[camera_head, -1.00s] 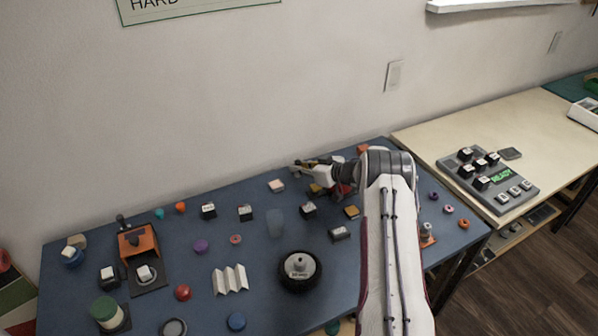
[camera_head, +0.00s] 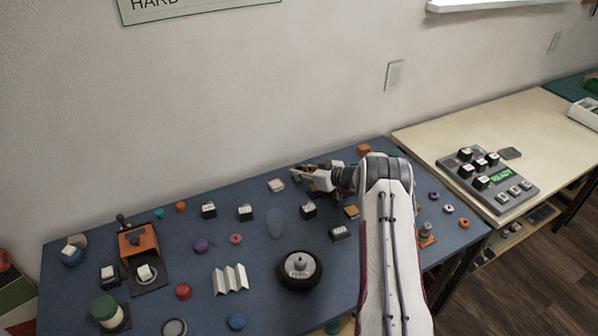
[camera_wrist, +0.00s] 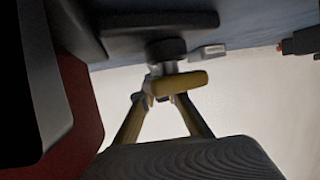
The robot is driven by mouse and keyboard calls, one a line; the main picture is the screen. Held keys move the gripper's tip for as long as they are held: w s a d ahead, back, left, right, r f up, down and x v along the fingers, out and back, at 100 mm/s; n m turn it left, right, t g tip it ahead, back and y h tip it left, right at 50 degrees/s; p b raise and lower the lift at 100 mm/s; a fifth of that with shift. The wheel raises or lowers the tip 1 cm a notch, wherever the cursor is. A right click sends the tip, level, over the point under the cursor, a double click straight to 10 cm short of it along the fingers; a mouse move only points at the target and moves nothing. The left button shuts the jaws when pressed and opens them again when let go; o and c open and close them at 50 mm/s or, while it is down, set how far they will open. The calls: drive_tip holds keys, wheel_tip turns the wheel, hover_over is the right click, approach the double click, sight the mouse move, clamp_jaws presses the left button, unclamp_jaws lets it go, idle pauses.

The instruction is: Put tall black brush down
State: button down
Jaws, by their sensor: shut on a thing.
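Whether the brush touches the table is hidden.
The blue table (camera_head: 205,265) holds several small blocks, a white-topped block (camera_head: 276,186), a clear grey piece (camera_head: 276,223), a black wheel (camera_head: 300,270) and a folded white piece (camera_head: 230,279). The wall (camera_head: 250,90) stands close behind.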

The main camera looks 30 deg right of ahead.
drive_tip(key=shift+s+a+f, duration=0.1)
drive_tip(key=shift+s+f, duration=0.15)
drive_tip(key=shift+f, duration=0.5)
drive_tip(key=c, duration=2)
unclamp_jaws()
drive_tip(key=shift+f, duration=0.1)
drive_tip(key=shift+r, duration=0.4)
drive_tip(key=shift+s+r, duration=0.1)
drive_tip(key=shift+r, duration=0.15)
drive_tip(key=shift+w+r+v, duration=0.1)
drive_tip(key=shift+v, duration=1.85)
drive_tip(key=shift+w+r+v, duration=0.1)
drive_tip(key=shift+r+v, duration=0.05)
drive_tip(key=shift+v, duration=1.85)
drive_tip(key=shift+w+r+v, duration=0.1)
drive_tip(key=shift+v, duration=1.85)
drive_tip(key=shift+r, duration=0.15)
